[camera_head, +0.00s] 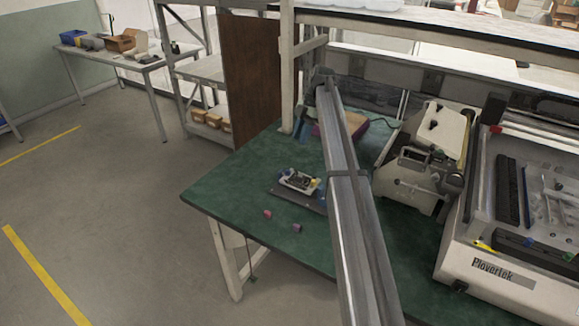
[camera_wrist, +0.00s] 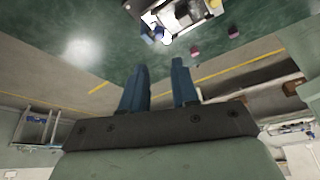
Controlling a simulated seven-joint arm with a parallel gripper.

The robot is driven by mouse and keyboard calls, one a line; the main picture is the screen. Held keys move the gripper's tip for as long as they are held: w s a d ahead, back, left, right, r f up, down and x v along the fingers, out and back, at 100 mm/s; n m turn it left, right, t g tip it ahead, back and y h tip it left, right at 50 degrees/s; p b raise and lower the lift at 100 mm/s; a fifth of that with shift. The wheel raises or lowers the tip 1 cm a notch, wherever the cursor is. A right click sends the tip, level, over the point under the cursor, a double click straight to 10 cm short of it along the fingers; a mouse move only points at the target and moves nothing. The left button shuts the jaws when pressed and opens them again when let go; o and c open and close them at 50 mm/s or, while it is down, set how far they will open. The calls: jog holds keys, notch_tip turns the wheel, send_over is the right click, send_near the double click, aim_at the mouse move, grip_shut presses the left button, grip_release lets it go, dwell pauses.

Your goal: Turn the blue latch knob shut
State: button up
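A small pale device (camera_head: 298,181) with a dark centre sits on a dark base (camera_head: 300,199) on the green table. It also shows at the top of the wrist view (camera_wrist: 180,17), partly cut off by the frame edge. A small blue part (camera_wrist: 165,39) at the device's edge looks like the latch knob; its turn position is too small to tell. My gripper (camera_wrist: 160,72) shows two blue fingers spread apart with nothing between them. It is apart from the device.
A pink piece (camera_head: 267,214) and a purple piece (camera_head: 297,228) lie in front of the device on the green table (camera_head: 225,190). A white machine (camera_head: 425,165) and a large Plovertek unit (camera_head: 500,270) fill the right side. The table's left part is clear.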

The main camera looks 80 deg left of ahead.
aim_at(288, 170)
jog(key=x, duration=1.2)
jog(key=shift+s+f, duration=0.1)
jog(key=shift+f, duration=0.25)
grip_shut()
